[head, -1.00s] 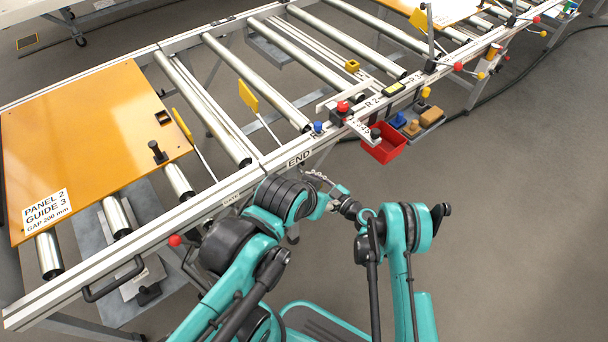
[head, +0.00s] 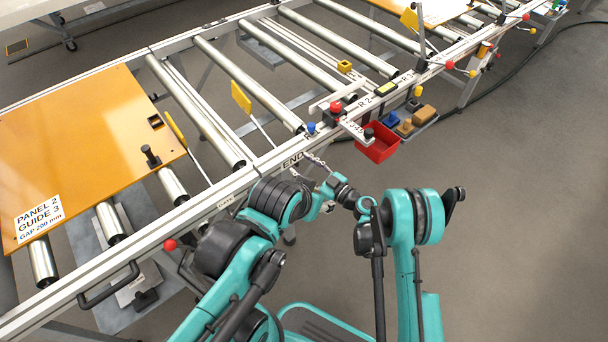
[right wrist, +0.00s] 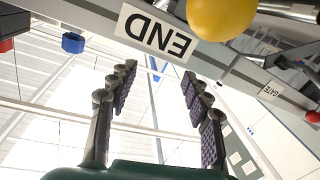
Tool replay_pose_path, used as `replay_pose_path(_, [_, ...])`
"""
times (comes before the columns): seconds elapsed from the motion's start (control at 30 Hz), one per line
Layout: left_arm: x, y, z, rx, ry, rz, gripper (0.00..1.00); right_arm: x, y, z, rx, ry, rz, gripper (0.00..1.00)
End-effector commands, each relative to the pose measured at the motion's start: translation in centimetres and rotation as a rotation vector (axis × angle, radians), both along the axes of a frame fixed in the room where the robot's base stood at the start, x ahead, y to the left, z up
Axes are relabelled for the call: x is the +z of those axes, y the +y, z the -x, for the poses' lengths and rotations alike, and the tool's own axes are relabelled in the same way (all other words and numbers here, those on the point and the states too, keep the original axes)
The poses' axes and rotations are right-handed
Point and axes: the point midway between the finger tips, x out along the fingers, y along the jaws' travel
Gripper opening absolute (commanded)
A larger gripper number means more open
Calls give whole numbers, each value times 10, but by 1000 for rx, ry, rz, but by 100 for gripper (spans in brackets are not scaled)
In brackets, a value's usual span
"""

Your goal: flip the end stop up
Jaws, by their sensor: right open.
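In the right wrist view a yellow ball knob (right wrist: 222,15) is close to the camera, beside the END label (right wrist: 155,33) on the rail; I take it to be the end stop's handle. In the head view the END label (head: 292,160) is visible, but no such knob shows near it. A yellow paddle on a thin rod (head: 242,96) leans behind the rail there; I cannot tell whether it belongs to the stop. My right gripper (head: 318,162) is open and empty just in front of the rail; its spread fingers also show in the wrist view (right wrist: 160,78), apart from the knob. My left gripper is not visible.
An orange panel (head: 80,150) lies on the rollers at left. A red knob (head: 170,245) hangs below the rail near a black handle (head: 108,286). A red bin (head: 378,146) hangs right of END. The floor at right is clear.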

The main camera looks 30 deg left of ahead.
Motion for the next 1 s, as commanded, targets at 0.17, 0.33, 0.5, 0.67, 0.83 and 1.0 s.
replay_pose_path(0.17, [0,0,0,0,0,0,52,21,0,0,0,0,0,49])
replay_pose_path(0.33, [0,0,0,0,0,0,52,26,0,0,0,0,0,49])
replay_pose_path(0.5, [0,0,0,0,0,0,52,25,0,0,0,0,0,49])
replay_pose_path(0.67, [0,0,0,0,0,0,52,25,0,0,0,0,0,49])
replay_pose_path(0.83, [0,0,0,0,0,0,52,30,-2,-2,-4,8,7,49])
replay_pose_path(1.0, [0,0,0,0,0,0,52,61,-23,-18,-39,76,72,49])
